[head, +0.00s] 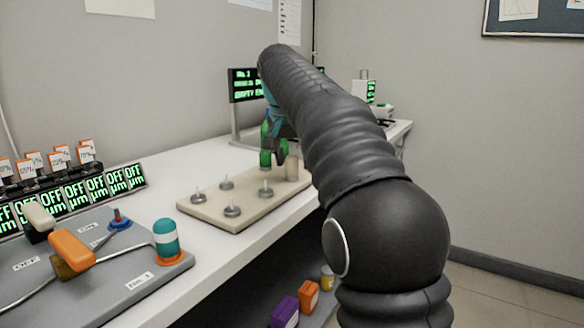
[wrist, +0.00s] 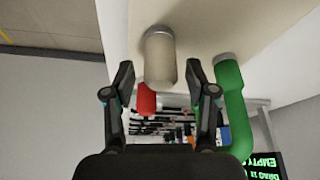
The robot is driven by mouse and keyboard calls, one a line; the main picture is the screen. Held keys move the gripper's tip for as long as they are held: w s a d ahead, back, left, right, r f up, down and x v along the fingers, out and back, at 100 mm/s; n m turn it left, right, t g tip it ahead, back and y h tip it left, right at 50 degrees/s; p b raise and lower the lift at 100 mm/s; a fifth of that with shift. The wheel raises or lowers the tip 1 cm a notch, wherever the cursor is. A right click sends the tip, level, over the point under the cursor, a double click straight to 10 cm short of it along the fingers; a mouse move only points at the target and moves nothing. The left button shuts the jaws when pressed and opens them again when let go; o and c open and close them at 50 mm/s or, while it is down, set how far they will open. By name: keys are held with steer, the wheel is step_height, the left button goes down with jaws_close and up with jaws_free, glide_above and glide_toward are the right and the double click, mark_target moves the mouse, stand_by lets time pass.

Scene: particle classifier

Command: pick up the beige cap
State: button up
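The beige cap (wrist: 160,55) is a cylinder with a rounded end. In the wrist view it stands from the pale board, in the gap at the tips of my gripper's fingers (wrist: 160,76). The fingers are spread apart with space on both sides of it. In the head view the cap (head: 292,167) stands at the right end of the beige board (head: 243,210), partly hidden by my arm. My gripper (head: 279,135) is mostly hidden behind my arm there.
A green curved piece (wrist: 232,95) stands close beside my gripper, and a red piece (wrist: 147,98) shows past the cap. Several metal pegs (head: 232,209) stand on the board. A grey panel (head: 130,278) with coloured handles lies on the left. A screen (head: 245,85) stands behind.

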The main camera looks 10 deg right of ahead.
mark_target(296, 155)
steer(key=c, duration=0.7)
steer(key=shift+r, duration=0.1)
steer(key=shift+r+p, duration=0.3)
steer(key=shift+r, duration=0.25)
steer(key=r, duration=0.1)
steer(key=r+p, duration=0.1)
steer(key=r, duration=0.1)
steer(key=shift+s+d+r, duration=0.15)
steer(key=shift+d+r, duration=0.15)
steer(key=s+d+r, duration=0.2)
steer(key=d, duration=0.1)
steer(key=s+d+r+p, duration=0.1)
steer(key=s+d+r, duration=0.1)
steer(key=d, duration=0.1)
steer(key=s+d+r+p, duration=0.1)
steer(key=d+r, duration=0.1)
steer(key=d, duration=0.1)
steer(key=shift+s+d+r, duration=0.1)
steer(key=shift+s+d, duration=0.05)
steer(key=shift+s, duration=0.25)
